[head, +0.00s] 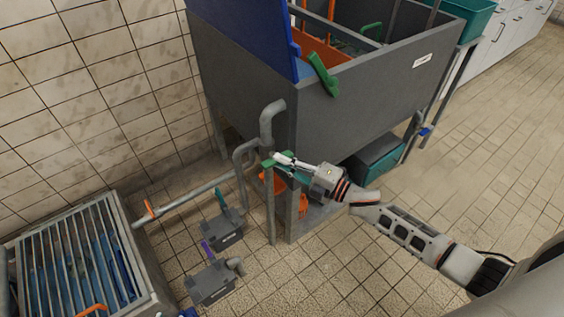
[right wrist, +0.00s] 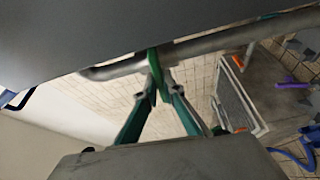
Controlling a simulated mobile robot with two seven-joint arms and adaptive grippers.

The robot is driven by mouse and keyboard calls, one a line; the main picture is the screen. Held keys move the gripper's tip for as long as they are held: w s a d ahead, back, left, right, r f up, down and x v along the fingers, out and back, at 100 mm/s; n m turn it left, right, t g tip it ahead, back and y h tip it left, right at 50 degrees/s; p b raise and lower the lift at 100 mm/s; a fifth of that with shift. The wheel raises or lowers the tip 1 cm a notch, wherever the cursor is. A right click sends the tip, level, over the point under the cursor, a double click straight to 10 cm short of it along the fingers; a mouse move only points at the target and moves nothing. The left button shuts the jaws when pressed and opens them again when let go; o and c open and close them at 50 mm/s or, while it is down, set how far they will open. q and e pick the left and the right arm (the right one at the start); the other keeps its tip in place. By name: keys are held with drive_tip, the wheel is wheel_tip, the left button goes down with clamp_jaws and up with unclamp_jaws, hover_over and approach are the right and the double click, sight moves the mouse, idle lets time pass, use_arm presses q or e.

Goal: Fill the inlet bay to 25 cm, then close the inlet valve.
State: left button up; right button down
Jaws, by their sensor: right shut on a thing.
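My right gripper (head: 276,161) reaches in from the right and is shut on a green valve handle (right wrist: 153,65) on the grey pipe (head: 268,122) at the tank's front corner. In the right wrist view the two fingertips (right wrist: 158,88) pinch this handle just under the pipe. I cannot tell how far the valve is turned. The grey tank (head: 380,105) stands behind, with a blue panel (head: 240,30) and orange dividers (head: 325,50) inside. I cannot tell which compartment is the inlet bay, and no water level can be read. My left gripper is not in view.
A green lever (head: 322,75) hangs over the tank's rim. Grey boxes with a teal handle (head: 221,199) and a purple handle (head: 207,249) stand on the floor. A barred grate (head: 75,265) lies at lower left. The tiled floor at right is clear.

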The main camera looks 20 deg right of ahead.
use_arm(q)
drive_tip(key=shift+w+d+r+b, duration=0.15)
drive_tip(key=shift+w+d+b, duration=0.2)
drive_tip(key=shift+b, duration=0.4)
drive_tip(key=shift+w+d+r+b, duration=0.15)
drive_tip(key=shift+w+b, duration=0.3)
drive_tip(key=shift+b, duration=0.25)
use_arm(e)
drive_tip(key=shift+f+m+t, duration=0.1)
drive_tip(key=shift+m+t, duration=0.65)
drive_tip(key=shift+m, duration=1.15)
drive_tip(key=shift+f+m+t, duration=0.1)
drive_tip(key=shift+m+t, duration=0.65)
drive_tip(key=shift+m, duration=1.15)
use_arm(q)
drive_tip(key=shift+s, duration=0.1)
use_arm(e)
drive_tip(key=c, duration=2.2)
unclamp_jaws()
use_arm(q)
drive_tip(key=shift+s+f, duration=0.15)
use_arm(e)
drive_tip(key=shift+o, duration=0.2)
drive_tip(key=shift+s, duration=0.1)
